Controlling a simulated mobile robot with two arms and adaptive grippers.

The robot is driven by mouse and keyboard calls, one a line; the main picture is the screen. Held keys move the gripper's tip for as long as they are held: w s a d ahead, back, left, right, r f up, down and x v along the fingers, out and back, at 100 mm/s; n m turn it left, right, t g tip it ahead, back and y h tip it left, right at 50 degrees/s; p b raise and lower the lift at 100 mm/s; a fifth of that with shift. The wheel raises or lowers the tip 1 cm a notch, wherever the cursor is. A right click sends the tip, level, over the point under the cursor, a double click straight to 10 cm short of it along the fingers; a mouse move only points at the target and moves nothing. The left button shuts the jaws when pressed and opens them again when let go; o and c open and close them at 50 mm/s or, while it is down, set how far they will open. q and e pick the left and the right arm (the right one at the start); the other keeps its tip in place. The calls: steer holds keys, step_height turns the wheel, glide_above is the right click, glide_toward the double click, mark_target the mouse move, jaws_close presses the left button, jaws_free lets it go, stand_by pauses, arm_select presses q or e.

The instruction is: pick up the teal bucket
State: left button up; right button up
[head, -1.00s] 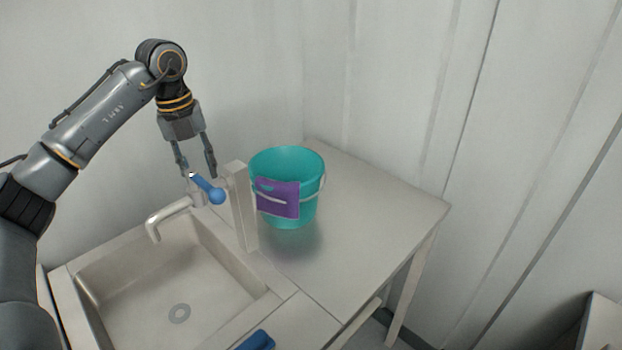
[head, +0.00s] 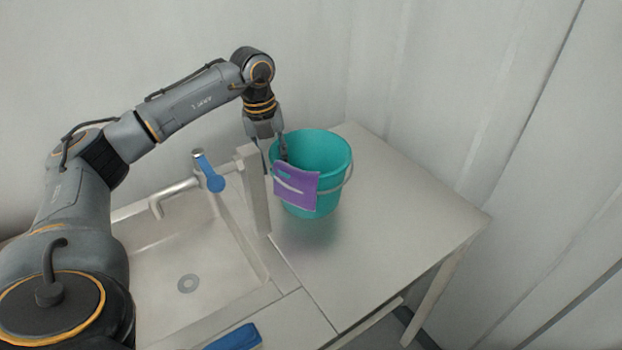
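The teal bucket (head: 328,190) stands upright on the pale worktop, right of the sink. A purple cloth or label (head: 296,187) covers part of its near left side, and a light wire handle hangs at its right side. My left gripper (head: 276,168) points down at the bucket's left rim. Its fingers are apart, with one appearing over the inside of the rim and the other outside to the left. I cannot tell whether they touch the bucket. My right gripper is not in view.
A sink (head: 200,262) with a blue-handled tap (head: 208,172) lies to the left. An upright pale post (head: 256,192) stands close to the bucket's left. A blue item (head: 234,338) lies at the near edge. The worktop (head: 400,225) right of the bucket is clear, with walls behind.

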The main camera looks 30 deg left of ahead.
arm_select(q)
steer(key=shift+w+d+f+p, duration=0.15)
steer(key=shift+f+p, duration=0.2)
steer(key=shift+f, duration=0.35)
steer(key=f, duration=0.2)
steer(key=shift+w+f+p, duration=0.25)
steer(key=shift+f+p, duration=0.05)
steer(key=shift+f, duration=0.05)
steer(key=shift+d+f, duration=0.1)
steer(key=shift+f, duration=0.5)
jaws_close()
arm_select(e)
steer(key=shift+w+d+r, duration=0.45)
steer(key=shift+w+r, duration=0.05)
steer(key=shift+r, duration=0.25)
arm_select(q)
steer(key=shift+r, duration=0.1)
